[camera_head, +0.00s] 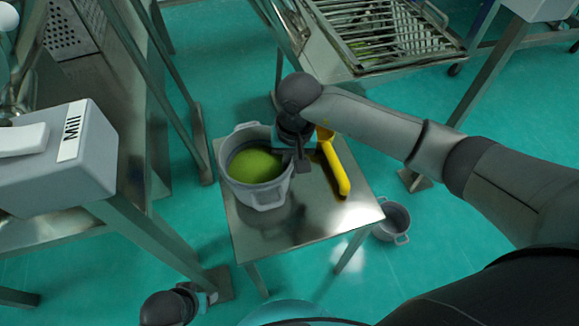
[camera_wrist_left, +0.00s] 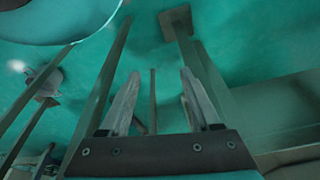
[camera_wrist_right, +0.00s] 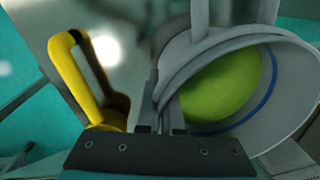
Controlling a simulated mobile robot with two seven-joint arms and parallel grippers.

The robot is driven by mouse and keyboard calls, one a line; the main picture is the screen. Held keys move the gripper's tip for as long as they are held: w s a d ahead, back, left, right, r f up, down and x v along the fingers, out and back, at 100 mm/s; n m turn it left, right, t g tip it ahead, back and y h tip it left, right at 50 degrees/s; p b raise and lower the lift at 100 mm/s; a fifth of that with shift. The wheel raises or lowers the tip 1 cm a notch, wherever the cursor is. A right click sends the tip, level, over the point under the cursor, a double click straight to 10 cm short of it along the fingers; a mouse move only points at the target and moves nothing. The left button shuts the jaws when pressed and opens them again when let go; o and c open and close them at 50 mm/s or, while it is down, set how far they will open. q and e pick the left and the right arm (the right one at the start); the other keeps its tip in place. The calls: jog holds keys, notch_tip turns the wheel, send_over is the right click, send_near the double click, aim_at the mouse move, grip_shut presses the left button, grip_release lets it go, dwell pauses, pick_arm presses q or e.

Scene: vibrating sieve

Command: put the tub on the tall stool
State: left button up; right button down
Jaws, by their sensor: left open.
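The grey tub (camera_head: 268,196) with green contents is upright over the left part of the steel-topped tall stool (camera_head: 300,230). A dark patch shows below its base, and I cannot tell whether it touches the top. My right gripper (camera_head: 300,160) is at the tub's right side. In the right wrist view my fingers (camera_wrist_right: 162,110) are close together on the rim or handle of the tub (camera_wrist_right: 295,85); the exact contact is partly hidden. My left gripper (camera_head: 207,296) is low at the bottom of the head view, apart from the tub. Its fingers (camera_wrist_left: 163,95) are open and empty.
A yellow handled object (camera_head: 337,168) is on the stool, right of the tub. A smaller grey pot (camera_head: 392,222) is on the floor by the stool. The Mill (camera_head: 75,160) is on the left. A steel frame with a grate (camera_head: 385,38) stands behind.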

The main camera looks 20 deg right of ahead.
jog(key=c, duration=1.5)
grip_release()
jog(key=shift+f, duration=0.1)
jog(key=o, duration=0.4)
pick_arm(q)
jog(key=shift+w+r, duration=0.1)
jog(key=shift+r, duration=0.15)
jog(key=s+a+f+p, duration=0.3)
jog(key=s+f+p, duration=0.1)
jog(key=f, duration=0.3)
jog(key=shift+s+f, duration=0.2)
jog(key=shift+f, duration=0.05)
pick_arm(e)
jog(key=shift+s+d+r, duration=0.1)
jog(key=shift+d+r, duration=0.05)
jog(key=shift+r, duration=1.9)
jog(key=shift+d+r, duration=0.15)
jog(key=shift+r, duration=1.85)
jog(key=shift+s+d+r, duration=0.1)
jog(key=shift+d+r, duration=0.05)
jog(key=shift+r, duration=1.9)
jog(key=shift+w, duration=0.1)
pick_arm(q)
jog(key=shift+s, duration=0.1)
